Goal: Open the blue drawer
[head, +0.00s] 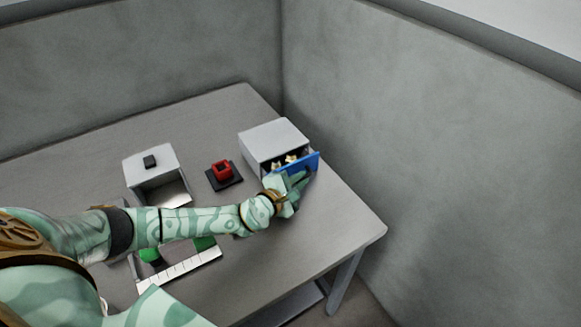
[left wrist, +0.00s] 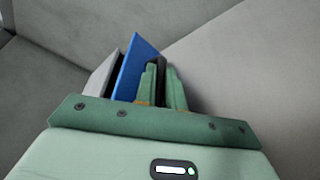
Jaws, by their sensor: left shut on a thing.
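The blue drawer (head: 312,161) is in the light grey cabinet (head: 275,133) on the right part of the table. It stands partly pulled out, and several small pale and dark items (head: 290,160) show inside. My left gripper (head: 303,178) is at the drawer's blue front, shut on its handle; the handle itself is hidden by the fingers. In the left wrist view, the fingers (left wrist: 162,86) are against the blue front (left wrist: 132,68), with the cabinet (left wrist: 100,76) behind. My right gripper is not in view.
A grey box with a black knob (head: 150,161) and an open front stands left on the table (head: 215,115). A red piece (head: 222,169) on a black base sits between. A white marked strip (head: 180,270) and green pieces lie near my left arm. Walls enclose the back and right.

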